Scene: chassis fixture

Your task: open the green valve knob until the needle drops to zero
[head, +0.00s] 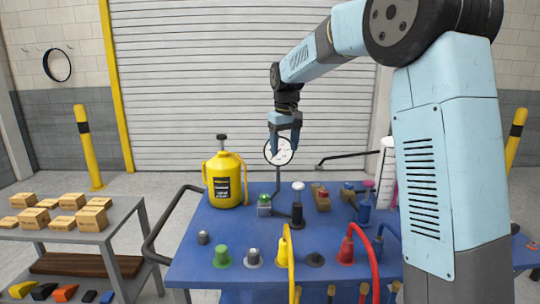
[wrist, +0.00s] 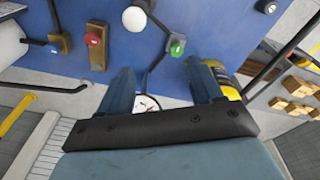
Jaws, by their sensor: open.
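The green valve knob (head: 264,204) sits on a small grey fitting on the blue bench, left of centre. It also shows in the wrist view (wrist: 177,47), beyond and between the fingers. The round white gauge (head: 279,158) stands on a thin post behind the knob; its needle is too small to read. In the wrist view the gauge (wrist: 147,103) is partly hidden by my gripper. My gripper (head: 284,151) is open and empty, pointing down above the bench, in front of part of the gauge. Its two fingers (wrist: 158,70) are spread apart and touch no knob.
A white-topped black post (head: 298,204) stands close right of the green knob, with a red button on a wooden block (head: 322,196) beyond. A yellow canister (head: 224,184) stands left.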

